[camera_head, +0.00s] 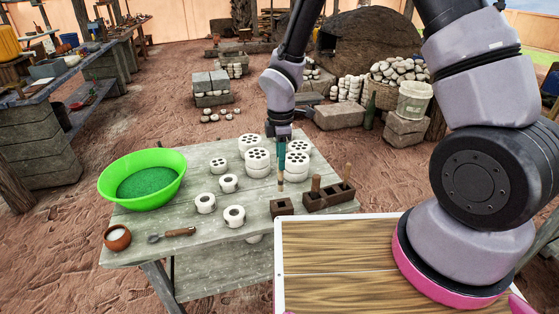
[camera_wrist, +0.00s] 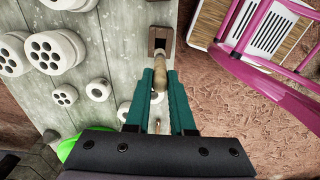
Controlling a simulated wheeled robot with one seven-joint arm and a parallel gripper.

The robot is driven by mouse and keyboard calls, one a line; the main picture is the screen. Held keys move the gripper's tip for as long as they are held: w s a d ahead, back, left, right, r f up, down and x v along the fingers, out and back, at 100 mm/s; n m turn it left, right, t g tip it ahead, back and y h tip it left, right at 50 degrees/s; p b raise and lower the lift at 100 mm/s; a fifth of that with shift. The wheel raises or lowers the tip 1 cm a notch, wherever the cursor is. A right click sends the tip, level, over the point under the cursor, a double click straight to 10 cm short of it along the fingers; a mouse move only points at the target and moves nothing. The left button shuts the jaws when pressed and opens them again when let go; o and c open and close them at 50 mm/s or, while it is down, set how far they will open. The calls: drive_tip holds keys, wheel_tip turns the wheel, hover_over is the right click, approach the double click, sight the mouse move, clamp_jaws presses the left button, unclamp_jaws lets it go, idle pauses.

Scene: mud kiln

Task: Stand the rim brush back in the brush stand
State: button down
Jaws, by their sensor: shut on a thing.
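My gripper (camera_head: 281,164) points down over the right part of the grey plank table. Its teal fingers also show in the wrist view (camera_wrist: 160,78), shut on the rim brush. The brush's tan wooden part (camera_head: 281,182) hangs below the fingers, roughly upright; it also shows in the wrist view (camera_wrist: 160,62). A small brown block with a square hole (camera_head: 283,209), seemingly the brush stand, is just below it. In the wrist view the block (camera_wrist: 152,50) lies at the brush's far end. I cannot tell whether the tip is inside the hole.
A longer brown holder (camera_head: 329,202) with upright wooden pieces stands close right of the block. White holed pieces (camera_head: 257,156) stand behind and left. A green basin (camera_head: 143,180), a small brown bowl (camera_head: 117,238) and a trowel (camera_head: 172,235) are farther left. The front-middle tabletop is mostly clear.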

sight(282, 175)
drive_tip(key=shift+d+f, duration=0.25)
drive_tip(key=shift+f, duration=4.7)
drive_tip(key=c, duration=0.7)
unclamp_jaws()
drive_tip(key=shift+o, duration=0.4)
drive_tip(key=o, duration=0.5)
drive_tip(key=shift+r, duration=2.95)
